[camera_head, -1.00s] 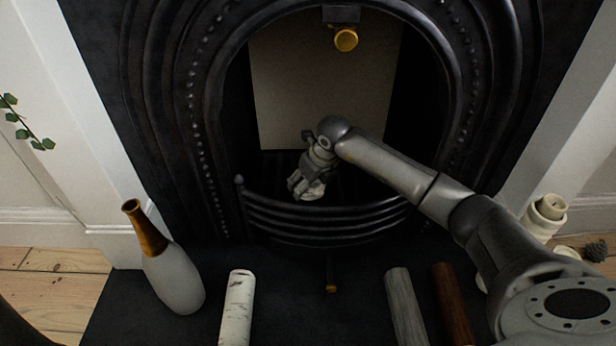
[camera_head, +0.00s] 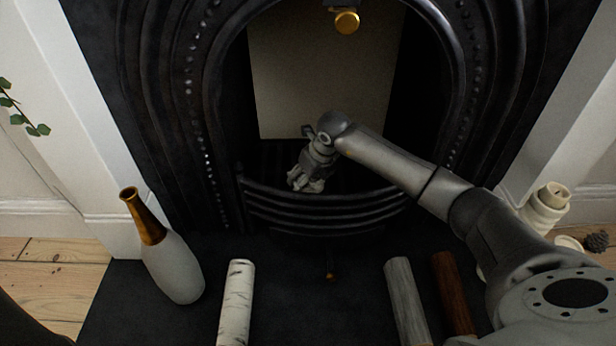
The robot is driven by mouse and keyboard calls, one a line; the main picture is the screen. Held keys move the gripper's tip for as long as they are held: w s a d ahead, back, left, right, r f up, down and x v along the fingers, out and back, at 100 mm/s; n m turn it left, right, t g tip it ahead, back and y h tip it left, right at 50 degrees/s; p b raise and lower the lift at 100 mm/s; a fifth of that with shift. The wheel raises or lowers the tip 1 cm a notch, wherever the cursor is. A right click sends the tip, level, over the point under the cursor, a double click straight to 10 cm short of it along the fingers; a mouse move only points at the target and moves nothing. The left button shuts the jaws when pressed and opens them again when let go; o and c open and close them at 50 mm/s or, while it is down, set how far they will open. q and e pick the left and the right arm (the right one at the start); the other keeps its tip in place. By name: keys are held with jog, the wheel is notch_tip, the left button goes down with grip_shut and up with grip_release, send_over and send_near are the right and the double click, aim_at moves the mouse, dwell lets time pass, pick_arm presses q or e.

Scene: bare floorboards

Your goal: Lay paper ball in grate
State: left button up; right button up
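The black iron grate (camera_head: 330,213) stands in the fireplace opening with curved bars across its front. My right arm reaches in from the right over these bars. My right gripper (camera_head: 305,186) points down inside the grate, behind the front bars, near its left-centre. A small pale patch shows at its fingertips; I cannot tell whether it is the paper ball or part of the fingers. The gap between the fingers is too small and dark to read. No paper ball is clearly visible elsewhere. My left gripper is out of view.
A grey vase with a bronze neck (camera_head: 172,267) stands on the dark hearth at left. A birch log (camera_head: 236,303), a grey log (camera_head: 406,303) and a brown log (camera_head: 453,293) lie in front. Pale candles (camera_head: 545,207) and a pine cone (camera_head: 596,242) are at right. A brass knob (camera_head: 346,22) hangs above.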

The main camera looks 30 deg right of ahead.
jog(key=shift+f, duration=0.55)
jog(key=o, duration=0.9)
